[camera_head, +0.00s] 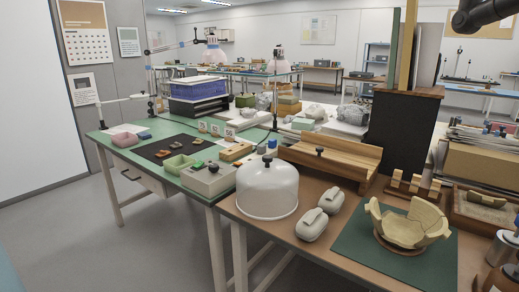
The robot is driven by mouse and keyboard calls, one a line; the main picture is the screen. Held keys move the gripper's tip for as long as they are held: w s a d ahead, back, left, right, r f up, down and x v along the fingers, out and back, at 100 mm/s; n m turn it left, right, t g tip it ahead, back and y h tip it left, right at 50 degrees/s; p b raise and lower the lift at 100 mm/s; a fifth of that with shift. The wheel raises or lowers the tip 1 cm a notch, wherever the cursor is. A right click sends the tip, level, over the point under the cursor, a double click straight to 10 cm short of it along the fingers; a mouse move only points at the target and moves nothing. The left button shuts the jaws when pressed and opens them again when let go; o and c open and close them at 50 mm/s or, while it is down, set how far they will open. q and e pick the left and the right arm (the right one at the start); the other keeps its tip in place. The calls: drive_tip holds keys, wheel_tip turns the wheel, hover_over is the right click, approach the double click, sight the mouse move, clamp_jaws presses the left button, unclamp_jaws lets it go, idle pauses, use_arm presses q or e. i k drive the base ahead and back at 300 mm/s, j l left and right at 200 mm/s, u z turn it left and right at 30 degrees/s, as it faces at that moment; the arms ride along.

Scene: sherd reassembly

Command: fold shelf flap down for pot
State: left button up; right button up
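A partly rebuilt tan pot (398,228) with a jagged, open rim sits on a brown ring on a dark green mat (362,256) at the front right. Behind it, a long wooden piece (345,160) with a raised back board and a black knob lies across the brown table; it may be the shelf flap, but I cannot tell for sure. A tall dark panel (405,130) with a wooden top stands at its right end. A black arm part crosses the top right corner, but neither gripper's fingertips show.
A translucent dome (267,189) with a black knob and two pale rounded weights (312,224) stand left of the mat. Wooden blocks (412,186) and a sherd tray (484,206) lie behind and right. A metal can (502,247) stands at the right edge. The floor at left is clear.

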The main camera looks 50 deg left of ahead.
sight(359, 174)
drive_tip(key=u, duration=1.25)
